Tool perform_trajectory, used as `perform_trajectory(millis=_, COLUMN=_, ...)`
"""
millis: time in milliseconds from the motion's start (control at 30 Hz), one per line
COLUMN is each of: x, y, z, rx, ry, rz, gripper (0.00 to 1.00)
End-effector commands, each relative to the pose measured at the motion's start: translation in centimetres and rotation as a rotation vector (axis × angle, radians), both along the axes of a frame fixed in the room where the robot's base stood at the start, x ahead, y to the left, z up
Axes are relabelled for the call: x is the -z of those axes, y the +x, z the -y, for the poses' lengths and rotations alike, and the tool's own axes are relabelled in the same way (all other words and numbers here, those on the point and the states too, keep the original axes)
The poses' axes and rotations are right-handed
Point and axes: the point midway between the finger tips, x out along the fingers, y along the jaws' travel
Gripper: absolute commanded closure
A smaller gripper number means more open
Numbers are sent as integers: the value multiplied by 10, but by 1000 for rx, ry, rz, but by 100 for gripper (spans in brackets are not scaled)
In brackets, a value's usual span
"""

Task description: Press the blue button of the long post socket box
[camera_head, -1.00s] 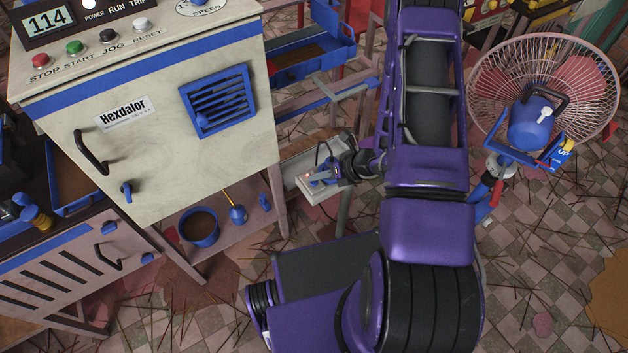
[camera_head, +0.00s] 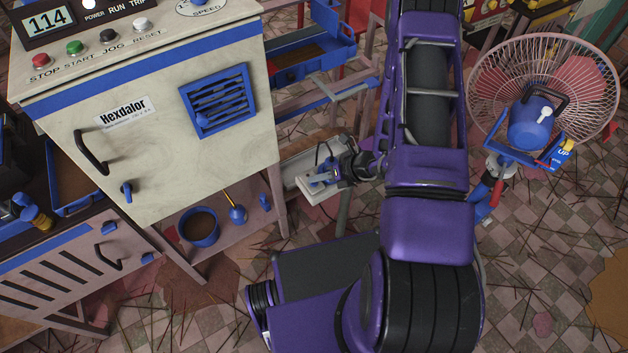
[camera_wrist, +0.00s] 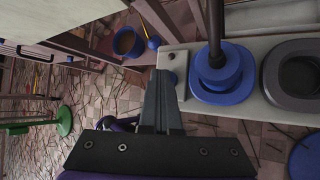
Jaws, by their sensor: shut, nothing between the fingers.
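The pale socket box (camera_head: 312,193) is left of my forearm in the head view, beside the Hexdalor cabinet. In the wrist view its white face (camera_wrist: 254,107) fills the upper right. It carries a blue stepped round piece (camera_wrist: 222,82) with a dark stem or cable, and a dark grey round socket (camera_wrist: 299,77). A small dark round spot (camera_wrist: 171,57) is near its left end. My gripper (camera_wrist: 161,76) is shut and empty, its tips at that end, just below the spot. Contact cannot be told. I cannot tell for sure which part is the blue button.
The Hexdalor cabinet (camera_head: 150,130) stands left of the box, with a blue pot (camera_head: 199,227) on its lower shelf. A pink fan (camera_head: 545,85) stands right of my arm. Thin sticks litter the tiled floor (camera_head: 540,270).

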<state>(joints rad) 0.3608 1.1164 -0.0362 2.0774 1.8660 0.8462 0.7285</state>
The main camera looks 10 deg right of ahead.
Motion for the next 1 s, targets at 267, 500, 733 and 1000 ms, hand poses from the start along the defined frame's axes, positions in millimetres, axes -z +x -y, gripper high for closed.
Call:
perform_trajectory(millis=267, x=-9, y=-1, z=0, rx=0, ry=0, rz=-2, gripper=100)
perform_trajectory(millis=500, x=-9, y=-1, z=0, rx=0, ry=0, rz=-1, gripper=100)
perform_trajectory(millis=733, x=-24, y=-1, z=0, rx=0, ry=0, rz=0, gripper=100)
perform_trajectory(millis=1000, x=-52, y=-1, z=0, rx=1, ry=-1, rz=0, gripper=100)
